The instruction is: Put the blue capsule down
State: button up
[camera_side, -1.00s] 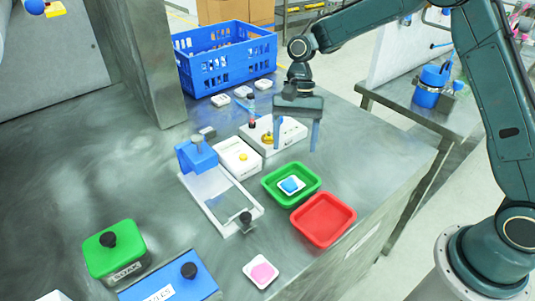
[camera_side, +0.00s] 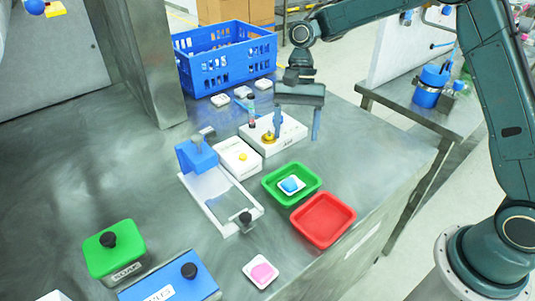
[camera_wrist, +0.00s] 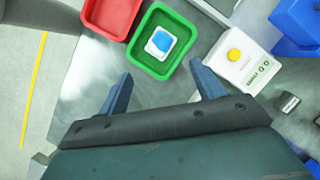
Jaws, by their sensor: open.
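The blue capsule (camera_side: 290,185) lies on a small white dish (camera_side: 299,191) inside the green tray (camera_side: 273,194). In the wrist view the blue capsule (camera_wrist: 160,41) shows on its white dish in the green tray (camera_wrist: 145,61), beyond my fingertips. My gripper (camera_side: 296,137) is open and empty. It hangs above the table behind the green tray, near the white box with the yellow knob. The wrist view shows its two fingers (camera_wrist: 162,80) spread apart with nothing between them.
A red tray (camera_side: 323,220) stands beside the green one. A white device with a yellow button (camera_side: 240,158) and a blue-ended white frame (camera_side: 214,202) stand left. A pink piece on a white dish (camera_side: 261,272) lies in front. A blue crate (camera_side: 226,62) stands behind.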

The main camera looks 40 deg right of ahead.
jog(key=s+d+r+n+t+h, duration=0.15)
jog(key=s+r+n+t, duration=0.25)
jog(key=s+r, duration=0.8)
jog(key=s+d+r+n+t+h, duration=0.1)
jog(key=s+d+n+t, duration=0.1)
jog(key=s, duration=0.5)
jog(key=s+d+r+n+t, duration=0.1)
jog(key=s+d+n+t, duration=0.1)
jog(key=s, duration=0.5)
jog(key=shift+s+d+n+t+h, duration=0.35)
jog(key=shift+d+n, duration=0.15)
jog(key=shift+d, duration=0.6)
